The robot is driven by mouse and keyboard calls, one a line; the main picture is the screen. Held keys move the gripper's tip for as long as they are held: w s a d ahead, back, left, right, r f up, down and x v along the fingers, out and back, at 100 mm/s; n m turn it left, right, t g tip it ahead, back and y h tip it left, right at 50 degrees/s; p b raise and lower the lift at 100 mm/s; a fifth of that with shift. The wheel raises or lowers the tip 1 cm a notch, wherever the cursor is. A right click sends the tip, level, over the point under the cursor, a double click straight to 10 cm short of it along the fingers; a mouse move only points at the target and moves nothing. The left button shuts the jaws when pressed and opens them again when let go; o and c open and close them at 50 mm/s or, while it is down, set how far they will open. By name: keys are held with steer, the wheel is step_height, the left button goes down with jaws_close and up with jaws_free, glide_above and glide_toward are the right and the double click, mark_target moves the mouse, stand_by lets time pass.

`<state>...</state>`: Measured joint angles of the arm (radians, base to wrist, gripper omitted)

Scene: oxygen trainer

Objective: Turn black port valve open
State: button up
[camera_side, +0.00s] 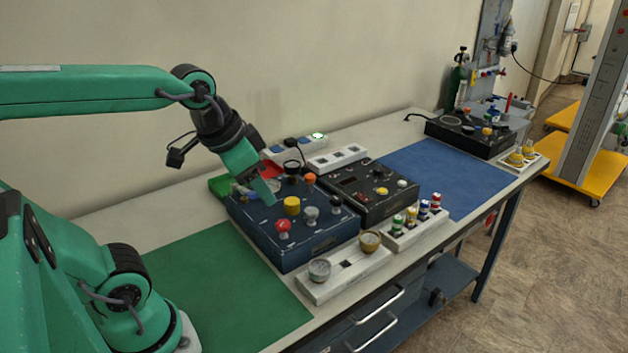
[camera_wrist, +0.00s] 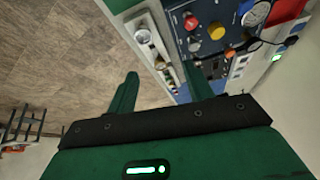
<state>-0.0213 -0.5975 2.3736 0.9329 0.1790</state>
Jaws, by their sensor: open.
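A dark blue panel box (camera_side: 300,243) on the bench carries several knobs. My gripper (camera_side: 267,194) points down over the rear left part of the panel, apart from the black knob. In the wrist view my gripper (camera_wrist: 161,72) has its fingers spread with nothing between them.
A red knob (camera_side: 283,226), a yellow knob (camera_side: 291,205) and an orange knob (camera_side: 310,179) share the panel. A black box (camera_side: 370,210) stands close on the right. A white tray (camera_side: 345,275) lies in front. The green mat (camera_side: 215,295) is clear.

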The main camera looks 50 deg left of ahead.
steer(key=w+a+m+g, duration=0.1)
steer(key=w+m, duration=0.2)
steer(key=w, duration=0.3)
steer(key=m+g, duration=0.4)
steer(key=m, duration=0.6)
glide_toward(335, 198)
steer(key=shift+s+d, duration=0.2)
steer(key=shift+s, duration=0.05)
steer(key=shift+w+a+f, duration=0.2)
steer(key=shift+w+f, duration=0.1)
steer(key=shift+f, duration=0.15)
steer(key=shift+f, duration=3.9)
steer(key=c, duration=1)
